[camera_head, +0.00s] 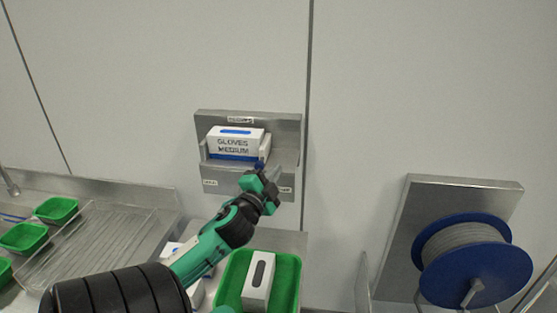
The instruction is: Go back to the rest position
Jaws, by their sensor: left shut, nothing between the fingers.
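My left gripper (267,172) is at the end of the green and black arm that rises from the lower left. It is shut and holds nothing. It is raised in front of the lower right part of a grey metal wall holder (285,135). A white glove box (235,142) marked "GLOVES MEDIUM" sits in that holder, just left of and above the gripper. I cannot tell whether the gripper touches the holder. My right gripper is not in view.
A green tray (290,268) with a white box (258,283) stands below the gripper. Several small green trays (57,209) and a ribbed metal tray (90,245) lie on the counter at left. A blue reel (478,262) is mounted at right. The upper wall is bare.

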